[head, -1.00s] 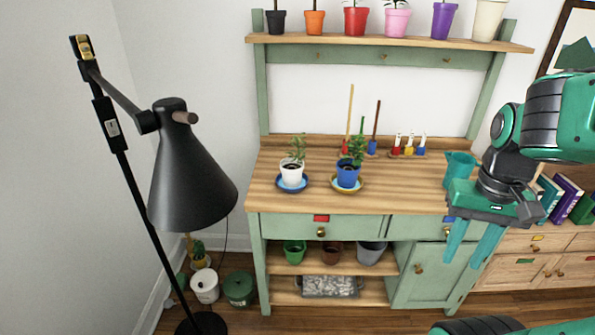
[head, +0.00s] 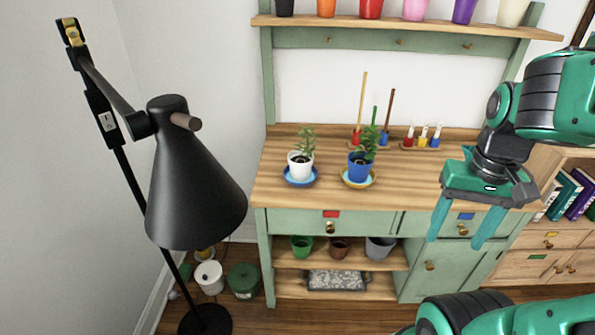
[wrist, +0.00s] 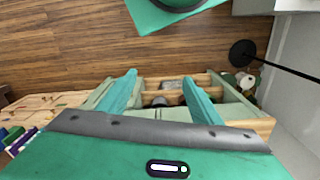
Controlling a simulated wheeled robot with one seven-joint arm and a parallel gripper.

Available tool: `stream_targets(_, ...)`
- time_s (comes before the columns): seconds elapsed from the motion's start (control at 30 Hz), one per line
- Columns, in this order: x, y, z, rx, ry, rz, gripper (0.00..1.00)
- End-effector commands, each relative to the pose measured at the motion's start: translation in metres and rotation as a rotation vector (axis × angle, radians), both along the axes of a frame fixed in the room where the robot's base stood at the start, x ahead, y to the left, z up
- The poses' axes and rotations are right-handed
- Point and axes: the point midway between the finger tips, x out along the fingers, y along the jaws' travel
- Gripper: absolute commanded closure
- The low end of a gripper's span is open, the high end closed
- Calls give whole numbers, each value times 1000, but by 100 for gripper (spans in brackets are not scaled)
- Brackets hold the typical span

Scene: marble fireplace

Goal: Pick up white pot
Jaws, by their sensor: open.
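A white pot (head: 299,166) with a small green plant stands upright on a blue saucer (head: 301,182), on the left part of the green bench's wooden top (head: 400,185). A blue pot (head: 361,169) with a plant stands on a yellow-rimmed saucer to its right. A cream-white pot (head: 512,12) sits at the right end of the upper shelf, cut off by the picture's top. My gripper (head: 456,238) is open and empty, pointing down in front of the bench's right side, well to the right of the potted plants. Its two teal fingers (wrist: 162,90) are spread in the wrist view.
A black floor lamp (head: 190,175) stands at the left front. A lidded white bin (head: 209,277) and a green bin (head: 243,281) are on the floor. Coloured pots line the upper shelf (head: 400,28). Tools stand at the benchtop's back.

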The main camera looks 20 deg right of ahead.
Motion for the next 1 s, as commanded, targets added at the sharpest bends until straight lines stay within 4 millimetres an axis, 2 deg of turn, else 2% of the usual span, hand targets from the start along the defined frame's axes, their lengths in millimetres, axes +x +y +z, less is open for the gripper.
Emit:
stream_targets(0.03, 5, -1, -1, -7, -14, 20, 28)
stream_targets(0.1, 22, -6, -7, -20, -38, 76, 13)
stream_targets(0.17, 43, -8, -15, -34, -71, 147, 13)
stream_targets(0.33, 123, 6, -43, -63, -223, 410, 13)
stream_targets(0.5, 202, 39, -71, -65, -416, 644, 13)
stream_targets(0.7, 279, 90, -92, -53, -678, 821, 13)
stream_targets(0.9, 339, 132, -97, -64, -950, 861, 13)
stream_targets(1.0, 361, 142, -96, -85, -1065, 832, 13)
